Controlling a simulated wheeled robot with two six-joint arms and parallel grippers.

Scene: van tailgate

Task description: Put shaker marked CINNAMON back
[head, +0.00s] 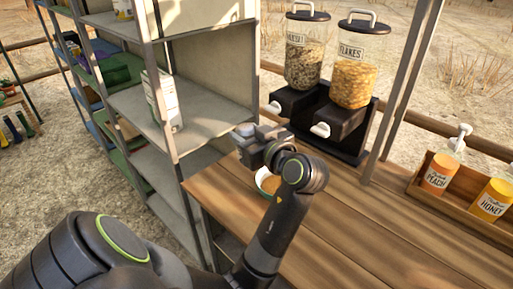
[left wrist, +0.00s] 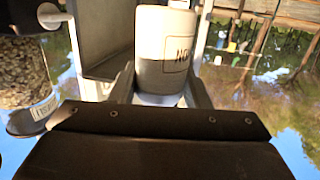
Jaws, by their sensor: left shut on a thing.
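My left gripper (head: 257,142) is shut on a pale shaker with a grey lower band and a framed label. In the left wrist view the shaker (left wrist: 164,42) sits between the two fingers. Only a few dark letters of its label show, upside down, so the full word cannot be read. In the head view the gripper hides most of the shaker; a bluish-grey end (head: 244,130) shows above the fingers. The gripper is in front of the grey shelf unit (head: 172,128), near its right side and above the wooden counter. My right gripper is not in view.
Two cereal dispensers (head: 353,82) stand behind the gripper on the counter (head: 345,225). A wooden tray (head: 415,190) with syrup pumps is at the right. A white carton (head: 162,98) stands on a shelf. A round white item (head: 267,184) is partly behind my arm.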

